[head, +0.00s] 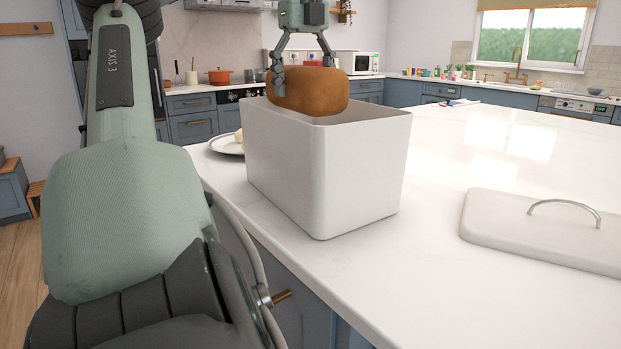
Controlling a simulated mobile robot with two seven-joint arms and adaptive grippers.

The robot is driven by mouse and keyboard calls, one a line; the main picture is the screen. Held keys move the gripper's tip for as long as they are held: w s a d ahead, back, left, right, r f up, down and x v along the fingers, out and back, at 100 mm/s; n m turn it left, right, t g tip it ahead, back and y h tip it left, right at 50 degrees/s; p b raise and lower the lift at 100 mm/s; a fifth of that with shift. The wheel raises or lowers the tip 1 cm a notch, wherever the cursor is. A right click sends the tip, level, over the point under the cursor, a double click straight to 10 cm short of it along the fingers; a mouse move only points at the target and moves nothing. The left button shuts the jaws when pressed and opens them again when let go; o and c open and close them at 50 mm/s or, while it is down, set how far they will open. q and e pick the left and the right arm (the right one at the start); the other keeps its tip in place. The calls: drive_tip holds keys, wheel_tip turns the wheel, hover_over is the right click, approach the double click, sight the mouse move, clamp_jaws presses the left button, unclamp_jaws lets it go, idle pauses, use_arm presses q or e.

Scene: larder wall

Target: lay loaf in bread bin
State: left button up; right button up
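The brown loaf (308,92) is held in my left gripper (302,70), whose fingers close on it from both sides. The gripper points down from the top of the head view. The loaf is over the open top of the white bread bin (325,175), with its underside near rim height; how far it is inside, I cannot tell. The bin stands upright on the white counter, and its floor is hidden. The bin's lid (545,231), with a metal handle, lies flat on the counter at the right. My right gripper is not in view.
A plate (226,145) with something pale on it sits behind the bin at the left, partly hidden.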

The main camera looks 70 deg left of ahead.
use_arm(q)
wheel_tip(320, 180, down, 12)
drive_tip(key=shift+r+b, duration=0.25)
drive_tip(key=shift+b, duration=0.6)
drive_tip(key=shift+f+b, duration=0.3)
drive_tip(key=shift+f, duration=1.95)
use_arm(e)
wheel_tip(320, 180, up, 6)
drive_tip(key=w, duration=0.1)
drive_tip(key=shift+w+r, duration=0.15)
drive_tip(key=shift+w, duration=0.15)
use_arm(q)
drive_tip(key=shift+f, duration=0.15)
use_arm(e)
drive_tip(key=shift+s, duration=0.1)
use_arm(q)
drive_tip(key=o, duration=1.2)
drive_tip(key=shift+c, duration=0.2)
drive_tip(key=o, duration=0.3)
drive_tip(key=shift+o, duration=0.2)
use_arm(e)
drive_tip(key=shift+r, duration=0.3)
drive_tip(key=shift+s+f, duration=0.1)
